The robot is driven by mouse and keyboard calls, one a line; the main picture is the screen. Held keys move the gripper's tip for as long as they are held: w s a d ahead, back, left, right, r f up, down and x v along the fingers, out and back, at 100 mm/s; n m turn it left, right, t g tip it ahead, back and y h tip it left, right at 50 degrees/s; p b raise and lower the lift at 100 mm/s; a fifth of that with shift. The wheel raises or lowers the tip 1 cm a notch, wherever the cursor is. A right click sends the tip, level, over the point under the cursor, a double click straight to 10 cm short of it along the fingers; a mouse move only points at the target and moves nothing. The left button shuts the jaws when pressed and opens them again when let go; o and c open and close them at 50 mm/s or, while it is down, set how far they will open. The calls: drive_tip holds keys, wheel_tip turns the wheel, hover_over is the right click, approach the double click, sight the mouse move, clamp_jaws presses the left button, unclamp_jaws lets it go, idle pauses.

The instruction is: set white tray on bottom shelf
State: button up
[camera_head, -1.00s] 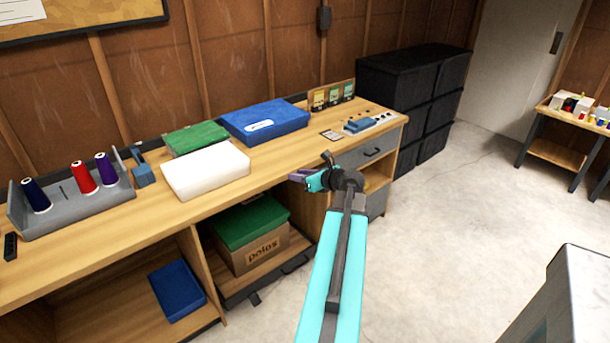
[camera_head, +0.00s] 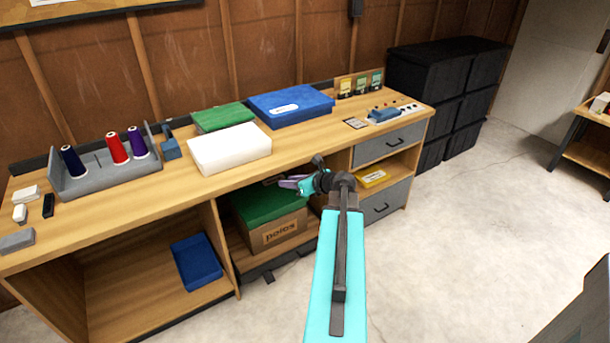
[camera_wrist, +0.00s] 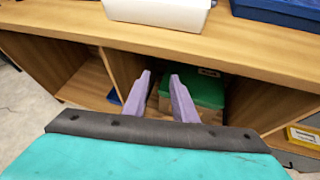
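The white tray (camera_head: 229,148) lies on the workbench top (camera_head: 108,208), in front of a green tray and left of a blue one. Its lower part also shows at the top of the wrist view (camera_wrist: 158,12). The bottom shelf (camera_head: 130,290) under the bench holds a blue tray (camera_head: 196,262) in its left bay. My gripper (camera_wrist: 161,78) is open and empty; its two purple fingers stand apart in the wrist view, in front of the bench's open lower bay. In the head view my gripper (camera_head: 292,183) is partly hidden by my arm.
A cardboard box with a green lid (camera_head: 268,218) fills the middle lower bay. The blue tray (camera_head: 290,106) and green tray (camera_head: 222,117) lie behind the white one. A grey rack (camera_head: 105,168) with thread spools stands left. Floor in front is clear.

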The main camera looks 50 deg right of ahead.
drive_tip(key=w+a+f+n+g+y, duration=0.1)
drive_tip(key=w+a+f, duration=0.2)
drive_tip(key=a, duration=0.3)
drive_tip(key=w+a+f+n+y, duration=0.1)
drive_tip(key=w+a+f+y, duration=0.1)
drive_tip(key=w+a+f, duration=0.3)
drive_tip(key=s+a+f+n+g+y, duration=0.1)
drive_tip(key=a+f+n+g, duration=0.15)
drive_tip(key=a+f, duration=0.55)
drive_tip(key=s+a+f+n+g+y, duration=0.2)
drive_tip(key=a+f+n, duration=0.1)
drive_tip(key=a, duration=1)
drive_tip(key=s+a+f+n+g+y, duration=0.1)
drive_tip(key=a+f+n+g, duration=0.15)
drive_tip(key=a+f, duration=0.55)
drive_tip(key=s+a+f+n+g+h, duration=0.1)
drive_tip(key=s+a+f+n+g, duration=0.3)
drive_tip(key=s+a, duration=0.35)
drive_tip(key=s+a+f+n+g, duration=0.2)
drive_tip(key=s+a+f+n, duration=0.3)
drive_tip(key=s+a+n, duration=0.25)
drive_tip(key=s+d+f+n+g+h, duration=0.1)
drive_tip(key=s+d+n+g+h, duration=0.1)
drive_tip(key=s+n, duration=0.5)
drive_tip(key=s+d+f+n+g+h, duration=0.2)
drive_tip(key=s+n+h, duration=0.1)
drive_tip(key=s+n, duration=0.5)
drive_tip(key=shift+s+f+n, duration=0.2)
drive_tip(key=shift+s+n, duration=0.05)
drive_tip(key=shift+n, duration=0.6)
